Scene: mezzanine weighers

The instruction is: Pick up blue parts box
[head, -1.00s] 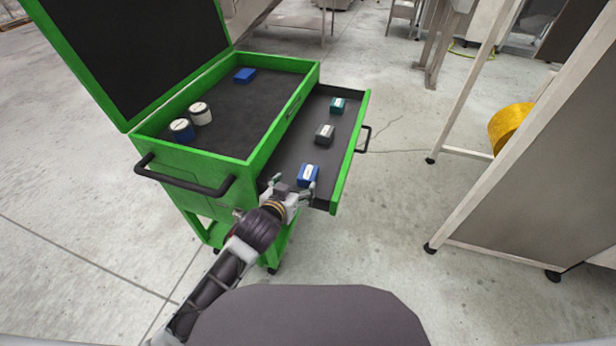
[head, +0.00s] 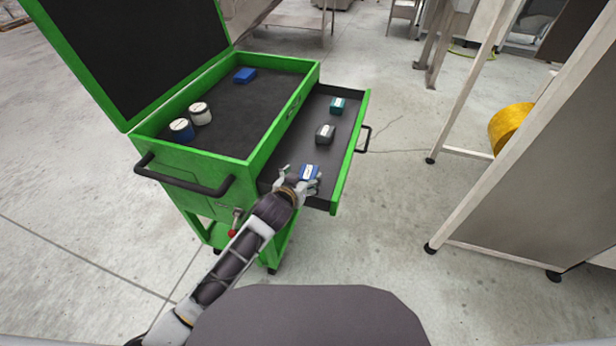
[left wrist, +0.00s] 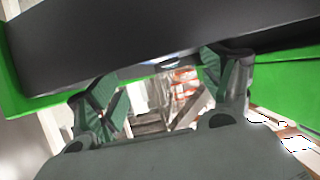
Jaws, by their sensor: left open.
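The blue parts box (head: 309,171), with a pale label on top, sits at the near end of the open drawer (head: 292,153). My left gripper (head: 301,181) is open at the near side of the box, its fingers spread to the left and right of it. The fingers partly hide the box's lower part, and I cannot tell whether they touch it. In the left wrist view the open gripper (left wrist: 160,82) has its two green-padded fingers apart below the dark drawer surface; the box is not clearly visible there. My right gripper is not in view.
A grey box (head: 325,134) and a teal box (head: 338,106) lie farther along the drawer. The green cart (head: 247,160) holds another blue box (head: 245,75) and two jars (head: 190,121) in its top tray. A white-framed rack (head: 480,190) stands at right.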

